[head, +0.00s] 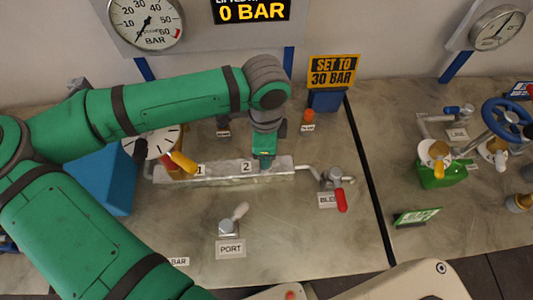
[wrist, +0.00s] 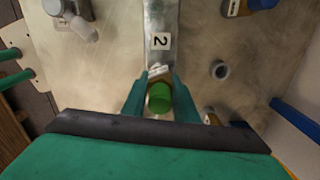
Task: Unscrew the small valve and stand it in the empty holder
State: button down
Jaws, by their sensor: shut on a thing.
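My gripper (wrist: 160,100) is shut on the small valve (wrist: 159,97), which has a green round top and a brass-coloured body. In the head view my gripper (head: 263,160) points down at the metal block (head: 215,174), just right of the label 2; the valve is mostly hidden by the fingers there. I cannot tell whether the valve is still seated in the block. A grey, open ring (wrist: 219,69), seemingly the empty holder, stands on the bench to the right of the fingers in the wrist view. I cannot make it out in the head view.
A valve with a yellow handle (head: 183,162) stands at position 1. A red-handled bleed valve (head: 340,199) is right of the block. A white-handled port valve (head: 235,216) is in front. An orange-topped piece (head: 308,115) stands behind, near a blue box (head: 326,101).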

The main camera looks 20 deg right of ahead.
jog(key=c, duration=1.3)
grip_release()
jog(key=shift+c, duration=0.2)
notch_tip(320, 180, up, 11)
jog(key=shift+f, duration=0.1)
jog(key=shift+c, duration=0.3)
